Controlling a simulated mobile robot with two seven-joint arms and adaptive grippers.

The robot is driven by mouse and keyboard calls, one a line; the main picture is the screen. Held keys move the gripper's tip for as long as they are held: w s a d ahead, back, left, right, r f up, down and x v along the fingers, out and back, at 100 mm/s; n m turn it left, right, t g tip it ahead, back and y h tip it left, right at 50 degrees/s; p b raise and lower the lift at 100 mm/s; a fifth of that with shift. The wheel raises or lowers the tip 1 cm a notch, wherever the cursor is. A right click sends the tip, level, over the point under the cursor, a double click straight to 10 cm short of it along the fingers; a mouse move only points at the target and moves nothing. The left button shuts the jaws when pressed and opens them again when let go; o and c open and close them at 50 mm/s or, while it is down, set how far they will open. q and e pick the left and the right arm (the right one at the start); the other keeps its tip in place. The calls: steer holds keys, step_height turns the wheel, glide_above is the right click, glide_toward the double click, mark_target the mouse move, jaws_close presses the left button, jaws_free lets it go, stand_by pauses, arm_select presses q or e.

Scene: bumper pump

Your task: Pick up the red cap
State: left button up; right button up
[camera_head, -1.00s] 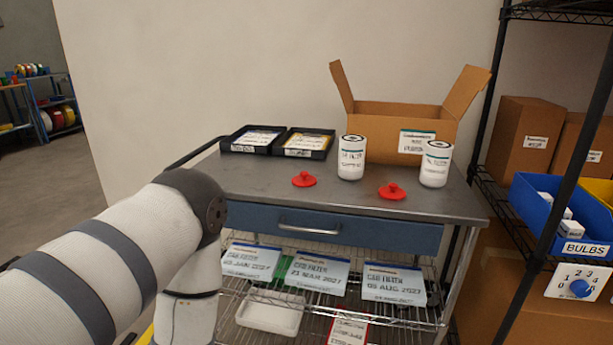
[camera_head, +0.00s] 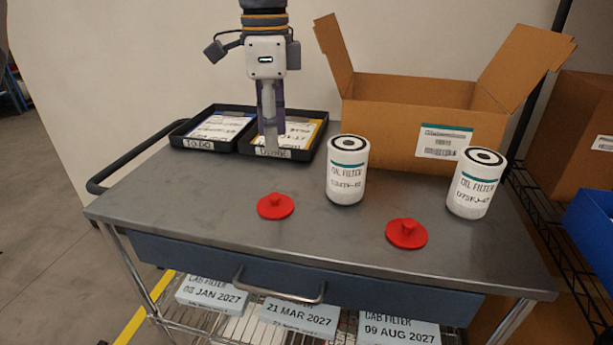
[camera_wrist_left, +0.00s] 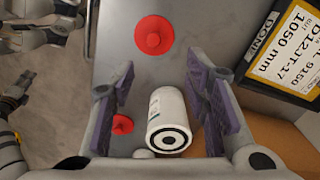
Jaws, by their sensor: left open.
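Two red caps with small raised knobs lie on the grey cart top. The left cap (camera_head: 275,206) is in front of the trays, and the right cap (camera_head: 406,233) is nearer the front right edge. In the left wrist view, a large cap (camera_wrist_left: 153,36) lies above the fingers, and a smaller-looking cap (camera_wrist_left: 122,124) shows beside the left finger. My left gripper (camera_head: 270,148) points down, open and empty, in front of the right-hand tray and behind the left cap in the head view. Its spread purple-padded fingers (camera_wrist_left: 165,105) also show in the wrist view. My right gripper is not identifiable.
Two white oil filters (camera_head: 347,170) (camera_head: 476,183) stand upright on the cart. An open cardboard box (camera_head: 385,135) is behind them. Two black trays (camera_head: 182,137) (camera_head: 318,147) with labelled packs sit at the back left. The front left cart top is clear.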

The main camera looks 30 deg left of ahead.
arm_select(q)
glide_above(275, 195)
steer(key=f, duration=0.5)
steer(key=shift+s+a, duration=0.15)
steer(key=shift+a, duration=0.15)
steer(key=f, duration=0.6)
steer(key=shift+d+f, duration=0.25)
steer(key=shift+w, duration=0.2)
steer(key=c, duration=0.8)
